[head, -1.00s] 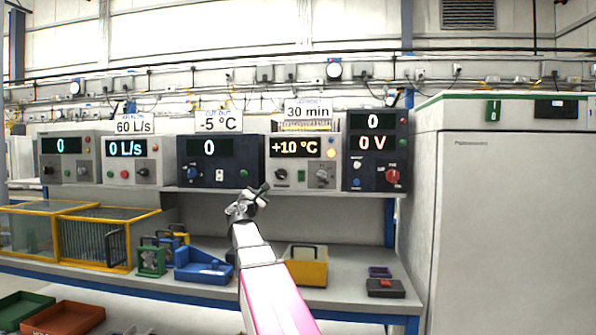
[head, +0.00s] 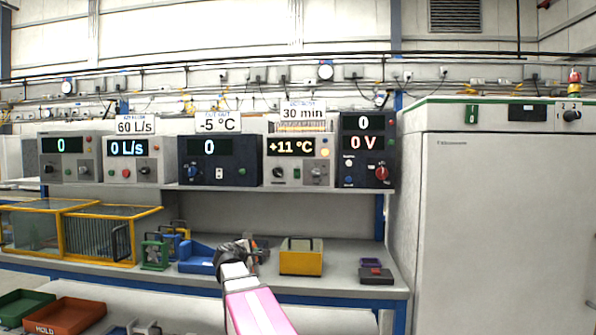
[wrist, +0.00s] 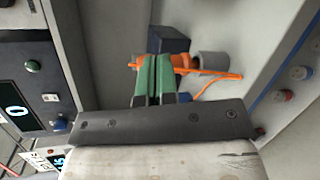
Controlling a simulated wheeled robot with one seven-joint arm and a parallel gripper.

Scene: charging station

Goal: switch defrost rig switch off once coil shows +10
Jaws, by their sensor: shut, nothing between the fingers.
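A grey unit (head: 270,172) on the shelf shows +11 °C on its black display (head: 291,148). It has a dark knob (head: 279,172) at lower left and another control at lower right; I cannot read which one is the switch, or its position. My gripper (head: 258,249) is below the shelf, in front of the lower bench, well apart from the unit. In the wrist view my gripper (wrist: 154,82) is shut, its green fingers together with nothing between them. Behind them show a dark block, an orange part with a cable and a grey cylinder.
A dark unit (head: 246,165) stands left of the grey one and another (head: 366,120), reading 0 V, stands right. A yellow box (head: 301,262) and blue bin (head: 196,262) sit on the lower bench near my gripper. A tall white cabinet (head: 500,210) closes off the right.

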